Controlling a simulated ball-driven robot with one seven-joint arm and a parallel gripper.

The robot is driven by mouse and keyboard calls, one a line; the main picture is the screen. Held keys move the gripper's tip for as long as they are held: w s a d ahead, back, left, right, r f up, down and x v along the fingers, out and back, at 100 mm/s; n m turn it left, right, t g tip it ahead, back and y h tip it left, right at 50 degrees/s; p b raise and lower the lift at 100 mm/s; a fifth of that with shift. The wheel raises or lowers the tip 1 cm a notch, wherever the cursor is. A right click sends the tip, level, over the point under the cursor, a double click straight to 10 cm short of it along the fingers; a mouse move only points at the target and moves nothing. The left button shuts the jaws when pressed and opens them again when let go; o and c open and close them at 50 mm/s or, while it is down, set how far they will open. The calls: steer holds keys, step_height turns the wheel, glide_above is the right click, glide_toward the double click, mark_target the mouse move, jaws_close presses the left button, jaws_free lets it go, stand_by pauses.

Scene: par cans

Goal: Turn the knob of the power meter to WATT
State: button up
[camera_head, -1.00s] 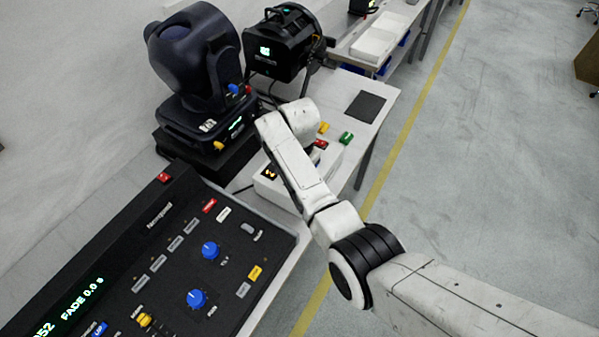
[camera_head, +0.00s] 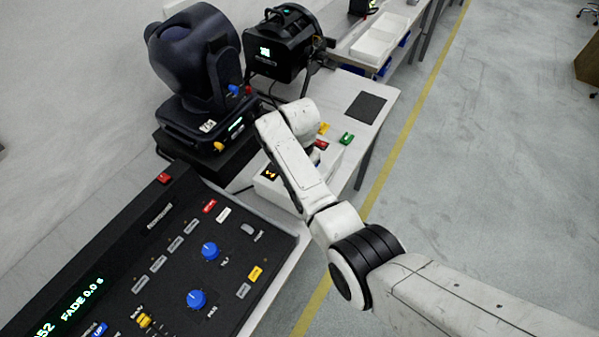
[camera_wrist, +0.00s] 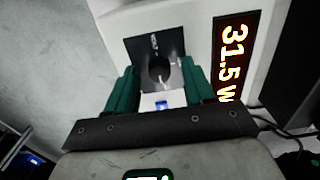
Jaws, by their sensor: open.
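The power meter is a white box (camera_head: 268,190) on the bench in the head view, mostly hidden behind my arm. In the wrist view its lit display (camera_wrist: 232,55) reads 31.5 W in orange, running sideways. Its round black knob (camera_wrist: 160,72) sits on a dark square plate (camera_wrist: 143,48); the small white markings there are too blurred to read. My gripper (camera_wrist: 159,66) is open, with one green finger on each side of the knob and gaps between. Whether the fingers reach down to knob height I cannot tell. The head view hides the fingers and knob behind my arm.
A black lighting console (camera_head: 175,262) fills the lower left. A moving-head light (camera_head: 195,60) and a black par can (camera_head: 283,45) stand behind the meter.

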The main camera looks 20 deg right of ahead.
steer(key=shift+r, duration=0.1)
step_height(320, 180, up, 11)
steer(key=b, duration=0.1)
steer(key=shift+f+b, duration=0.2)
steer(key=shift+b, duration=0.1)
stand_by(0.4)
